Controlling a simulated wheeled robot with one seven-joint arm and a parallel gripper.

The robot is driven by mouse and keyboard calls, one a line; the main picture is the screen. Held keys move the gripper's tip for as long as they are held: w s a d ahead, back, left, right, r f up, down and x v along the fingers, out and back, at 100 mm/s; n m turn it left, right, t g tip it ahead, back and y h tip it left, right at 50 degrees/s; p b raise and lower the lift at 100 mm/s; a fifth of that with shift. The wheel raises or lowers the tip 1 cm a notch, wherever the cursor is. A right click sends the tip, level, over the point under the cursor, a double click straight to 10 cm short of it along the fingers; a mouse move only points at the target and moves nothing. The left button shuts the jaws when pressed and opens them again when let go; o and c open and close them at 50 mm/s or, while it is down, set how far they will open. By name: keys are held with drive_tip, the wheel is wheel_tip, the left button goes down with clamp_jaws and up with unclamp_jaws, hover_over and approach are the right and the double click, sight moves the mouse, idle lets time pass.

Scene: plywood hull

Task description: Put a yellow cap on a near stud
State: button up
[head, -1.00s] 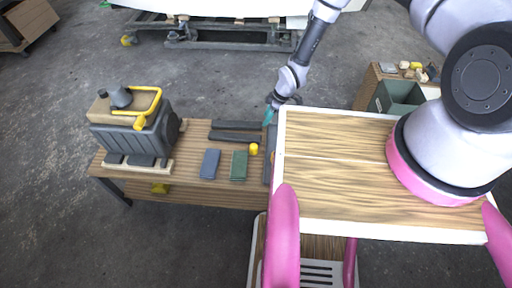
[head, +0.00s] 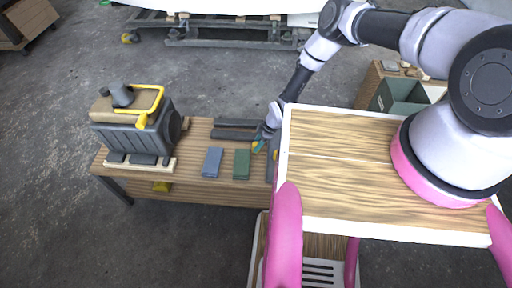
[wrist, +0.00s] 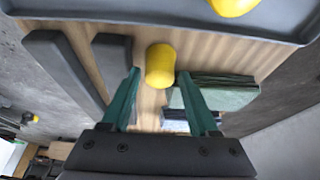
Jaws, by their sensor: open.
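A yellow cap (wrist: 160,66) stands on the wooden bench, and it shows partly in the head view (head: 256,148). My gripper (wrist: 160,78) is open, with one teal finger on each side of the cap's near end. Whether the fingers touch it cannot be told. In the head view my gripper (head: 265,142) is low over the bench's right end and partly covers the cap. A second yellow cap (wrist: 234,5) lies in a grey tray (wrist: 200,20) at the top of the wrist view, cut off by the edge. I cannot make out a stud.
A grey engine-like unit (head: 140,135) with a yellow handle stands on the bench's left end. A blue block (head: 212,162), a green block (head: 241,164) and dark bars (head: 236,130) lie near the cap. My own wooden deck adjoins the bench's right end.

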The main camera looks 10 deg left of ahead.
drive_tip(key=shift+x, duration=1.1)
clamp_jaws()
drive_tip(key=shift+r, duration=0.1)
